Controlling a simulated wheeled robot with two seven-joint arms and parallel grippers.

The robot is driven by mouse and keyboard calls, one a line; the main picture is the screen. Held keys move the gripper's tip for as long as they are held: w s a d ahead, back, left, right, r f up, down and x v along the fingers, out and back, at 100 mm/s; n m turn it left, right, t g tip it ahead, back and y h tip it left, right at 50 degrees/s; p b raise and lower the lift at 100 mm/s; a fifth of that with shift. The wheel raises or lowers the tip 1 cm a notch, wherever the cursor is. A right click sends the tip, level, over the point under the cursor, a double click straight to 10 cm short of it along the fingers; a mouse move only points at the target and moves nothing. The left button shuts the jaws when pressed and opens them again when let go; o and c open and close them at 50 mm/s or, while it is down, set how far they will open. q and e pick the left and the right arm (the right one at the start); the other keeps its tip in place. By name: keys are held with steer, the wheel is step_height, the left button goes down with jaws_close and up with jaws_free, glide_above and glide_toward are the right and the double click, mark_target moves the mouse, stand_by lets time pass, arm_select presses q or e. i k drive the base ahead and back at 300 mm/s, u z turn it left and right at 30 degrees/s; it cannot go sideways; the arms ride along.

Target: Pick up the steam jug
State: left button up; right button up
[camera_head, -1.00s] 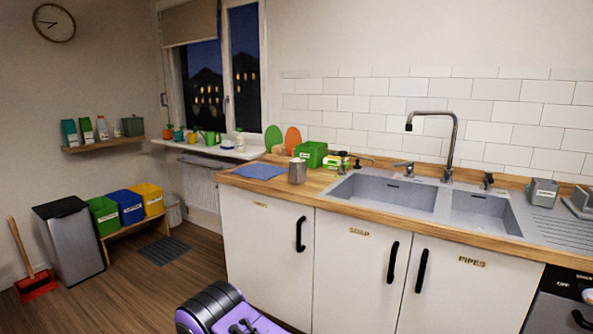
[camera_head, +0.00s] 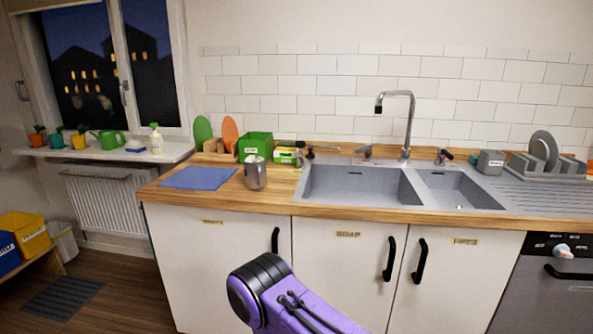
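A metal steam jug (camera_head: 256,175) stands upright on the wooden counter, left of the sink and just right of a blue cloth (camera_head: 199,178). Something pale shows at its top, too small to make out. A purple and black link of my own arm shows at the bottom middle, below the counter edge and apart from the jug. No gripper is in view.
The double sink (camera_head: 362,186) with a tall tap (camera_head: 408,125) lies to the right. The counter front left of the sink is clear. White cabinets (camera_head: 345,265) stand below.

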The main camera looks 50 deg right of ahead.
mark_target(254, 166)
steer(key=z, duration=0.9)
steer(key=i, duration=0.85)
steer(key=z, duration=0.9)
